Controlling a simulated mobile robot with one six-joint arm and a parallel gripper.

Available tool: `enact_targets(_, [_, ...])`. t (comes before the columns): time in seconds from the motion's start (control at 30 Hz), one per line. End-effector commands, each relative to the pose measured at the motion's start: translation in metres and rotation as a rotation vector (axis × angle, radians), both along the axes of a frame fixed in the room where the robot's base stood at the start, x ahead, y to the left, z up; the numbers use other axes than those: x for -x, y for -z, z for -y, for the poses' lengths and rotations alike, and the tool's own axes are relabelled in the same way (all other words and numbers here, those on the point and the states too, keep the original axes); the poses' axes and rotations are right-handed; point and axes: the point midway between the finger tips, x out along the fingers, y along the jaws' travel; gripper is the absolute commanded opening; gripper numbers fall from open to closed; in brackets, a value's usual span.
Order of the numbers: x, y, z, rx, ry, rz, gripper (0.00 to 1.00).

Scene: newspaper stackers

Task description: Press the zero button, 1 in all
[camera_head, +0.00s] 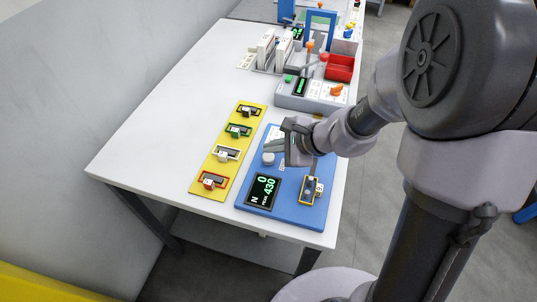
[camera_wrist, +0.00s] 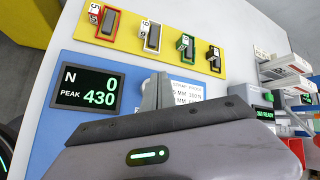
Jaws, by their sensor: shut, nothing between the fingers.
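A blue panel (camera_head: 250,196) lies flat near the table's front right corner. Its dark display (camera_head: 262,191) reads N 0, PEAK 430, and it also shows in the wrist view (camera_wrist: 88,92). A pale round knob or button (camera_head: 268,159) stands on the panel above the display; I cannot read a zero label on it. My gripper (camera_head: 272,146) is shut and empty, over the panel close to this knob. Whether it touches anything there is unclear. In the wrist view the fingers (camera_wrist: 158,88) and gripper body hide part of the panel and its lettering.
A yellow board (camera_head: 221,155) with several framed pieces lies left of the panel. A yellow-framed fixture (camera_head: 310,189) sits on the panel's right side. Farther back are a grey device (camera_head: 297,100), a red tray (camera_head: 339,67) and white upright blocks. The table's left part (camera_head: 160,130) is clear.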

Motion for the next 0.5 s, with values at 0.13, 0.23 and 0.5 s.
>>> enact_targets(0.13, [0.0,0.0,0.0,0.0,0.0,0.0,0.0])
enact_targets(0.23, [0.0,0.0009,0.0,0.0,0.0,0.0,0.0])
enact_targets(0.5, [-0.0001,0.0099,0.0001,0.0,0.0,0.0,0.0])
